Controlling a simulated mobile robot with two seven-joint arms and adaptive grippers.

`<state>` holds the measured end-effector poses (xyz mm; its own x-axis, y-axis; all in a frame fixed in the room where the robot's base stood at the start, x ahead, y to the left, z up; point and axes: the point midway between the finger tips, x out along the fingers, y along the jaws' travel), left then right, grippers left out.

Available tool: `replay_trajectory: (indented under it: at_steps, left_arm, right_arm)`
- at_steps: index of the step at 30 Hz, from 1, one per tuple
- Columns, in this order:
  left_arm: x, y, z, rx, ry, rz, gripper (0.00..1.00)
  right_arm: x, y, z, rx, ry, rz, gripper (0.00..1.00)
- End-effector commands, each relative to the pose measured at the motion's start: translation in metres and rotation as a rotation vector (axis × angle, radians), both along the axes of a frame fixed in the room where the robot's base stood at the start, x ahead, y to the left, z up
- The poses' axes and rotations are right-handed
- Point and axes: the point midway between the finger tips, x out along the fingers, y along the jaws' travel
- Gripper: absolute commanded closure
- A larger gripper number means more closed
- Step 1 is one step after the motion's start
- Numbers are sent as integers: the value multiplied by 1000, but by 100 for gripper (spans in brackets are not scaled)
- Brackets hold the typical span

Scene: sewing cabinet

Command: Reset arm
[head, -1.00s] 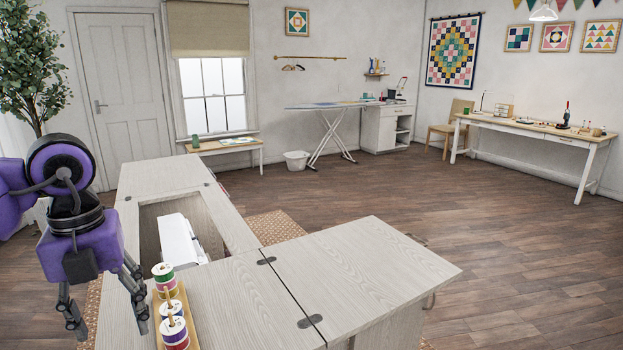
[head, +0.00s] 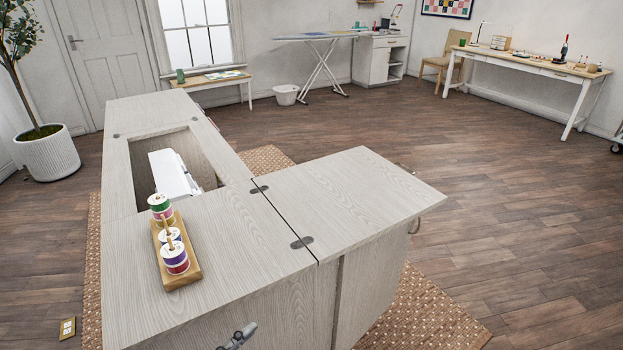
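Neither arm shows clearly. A small grey metal piece (head: 237,337) juts in at the bottom edge, in front of the cabinet's near side. It looks like a gripper fingertip, perhaps my left one, but the rest is cut off and I cannot tell if it is open. The sewing cabinet (head: 215,245) stands before me with its right leaf (head: 345,195) folded out. A wooden spool rack (head: 185,276) with several thread spools lies on its top. A white sewing machine (head: 172,175) sits low in the opening.
A patterned rug (head: 425,315) lies under the cabinet. A potted plant (head: 48,155) stands at the left by the door. An ironing board (head: 318,37) and a white worktable (head: 525,62) are at the back.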

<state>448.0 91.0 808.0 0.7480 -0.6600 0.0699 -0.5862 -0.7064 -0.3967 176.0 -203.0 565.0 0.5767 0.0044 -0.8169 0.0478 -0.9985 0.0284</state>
Motion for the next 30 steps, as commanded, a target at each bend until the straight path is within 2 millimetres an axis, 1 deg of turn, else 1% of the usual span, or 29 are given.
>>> replay_trajectory:
  at_steps: [1,2,3,5,6,8,9,11,12,14,15,16,17,18,19,23,24,27,30]
  left_arm:
    - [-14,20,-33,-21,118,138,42]
    - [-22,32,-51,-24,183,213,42]
    - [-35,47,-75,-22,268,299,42]
    - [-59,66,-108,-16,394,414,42]
    - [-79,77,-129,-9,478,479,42]
    - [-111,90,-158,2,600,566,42]
    - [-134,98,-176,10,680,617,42]
    - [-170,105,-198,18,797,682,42]
    - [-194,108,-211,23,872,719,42]
    - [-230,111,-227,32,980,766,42]
    - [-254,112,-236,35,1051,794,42]
    - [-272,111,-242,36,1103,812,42]
    - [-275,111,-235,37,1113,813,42]
    - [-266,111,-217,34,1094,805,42]
    - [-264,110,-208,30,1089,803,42]
    - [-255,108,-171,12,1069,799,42]
    - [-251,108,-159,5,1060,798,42]
    - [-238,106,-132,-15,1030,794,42]
    - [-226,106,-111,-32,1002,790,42]
  right_arm:
    - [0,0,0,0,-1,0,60]
    - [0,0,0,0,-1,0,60]
    - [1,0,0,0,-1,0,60]
    - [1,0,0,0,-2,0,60]
    - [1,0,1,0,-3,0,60]
    - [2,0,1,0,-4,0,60]
    - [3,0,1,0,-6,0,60]
    - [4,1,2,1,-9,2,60]
    - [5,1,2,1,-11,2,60]
    - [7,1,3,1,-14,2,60]
    - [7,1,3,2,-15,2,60]
    - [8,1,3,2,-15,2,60]
    - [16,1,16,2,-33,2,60]
    - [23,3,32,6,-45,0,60]
    - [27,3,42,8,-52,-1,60]
    - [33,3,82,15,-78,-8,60]
    - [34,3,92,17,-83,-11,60]
    - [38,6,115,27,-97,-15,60]
    - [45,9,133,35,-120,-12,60]
